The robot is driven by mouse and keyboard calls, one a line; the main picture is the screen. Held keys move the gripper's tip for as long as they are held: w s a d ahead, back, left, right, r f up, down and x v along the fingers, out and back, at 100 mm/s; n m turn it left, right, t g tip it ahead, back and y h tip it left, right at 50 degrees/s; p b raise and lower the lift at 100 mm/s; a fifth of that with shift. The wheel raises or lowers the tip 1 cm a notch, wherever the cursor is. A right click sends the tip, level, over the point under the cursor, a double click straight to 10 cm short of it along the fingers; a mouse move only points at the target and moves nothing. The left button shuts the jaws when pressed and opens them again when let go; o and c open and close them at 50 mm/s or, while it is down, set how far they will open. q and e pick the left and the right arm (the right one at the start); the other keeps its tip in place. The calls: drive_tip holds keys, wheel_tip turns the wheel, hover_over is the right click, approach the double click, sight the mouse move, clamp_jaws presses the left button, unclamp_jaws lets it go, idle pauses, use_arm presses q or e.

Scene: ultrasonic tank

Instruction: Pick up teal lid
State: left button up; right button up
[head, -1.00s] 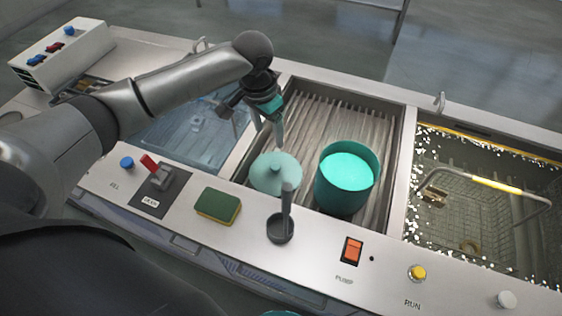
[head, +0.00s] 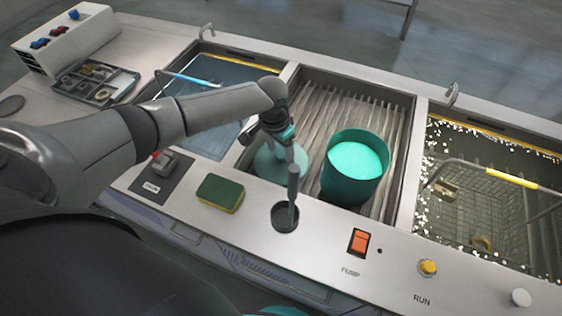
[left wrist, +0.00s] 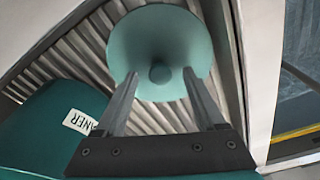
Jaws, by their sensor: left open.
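The teal lid (head: 262,167) is a pale round disc with a small knob, at the left side of the ribbed drain basin in the head view. My left gripper (head: 282,152) is over it and partly hides it. In the left wrist view the lid (left wrist: 158,30) lies face-on, and its knob shows between the two open fingers (left wrist: 159,76). I cannot tell whether the fingers touch it. The teal tub (head: 354,180) stands open in the same basin, right of the lid, with bright teal contents. My right gripper is not in view.
A dark post in a round cup (head: 287,217) stands on the front ledge close to the gripper. A green and yellow sponge (head: 220,193) lies left of it. The bubbling tank with a wire basket (head: 500,215) is at the right, a blue water tank (head: 207,108) at the left.

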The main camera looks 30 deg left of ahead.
use_arm(q)
drive_tip(key=shift+f, duration=0.25)
drive_tip(key=shift+c, duration=0.4)
clamp_jaws()
